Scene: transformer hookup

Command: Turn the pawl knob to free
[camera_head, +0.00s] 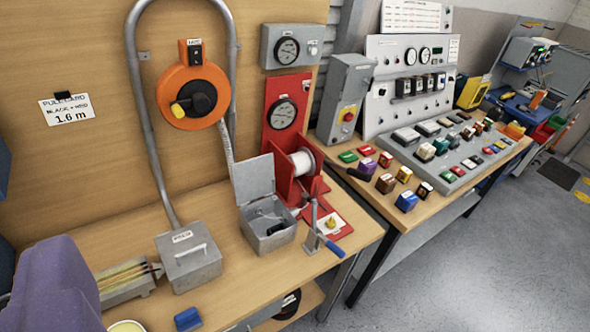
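A red winch (284,180) with a white line drum stands near the right end of the wooden bench. On its red base, a small yellow knob (332,222) sits on a pale plate, close to a crank with a blue grip (333,248). This may be the pawl knob; its label and setting are too small to read. An orange wall reel (194,95) also carries a yellow knob (179,109). My gripper's fingers do not show, and nothing is touching the winch.
An open grey box (267,242) stands just left of the winch, with its lid up. A closed grey box (188,262), a tray of rods (128,284) and a blue block (188,319) are further left. A second table (377,213) with colored blocks is at right. Open floor lies in front.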

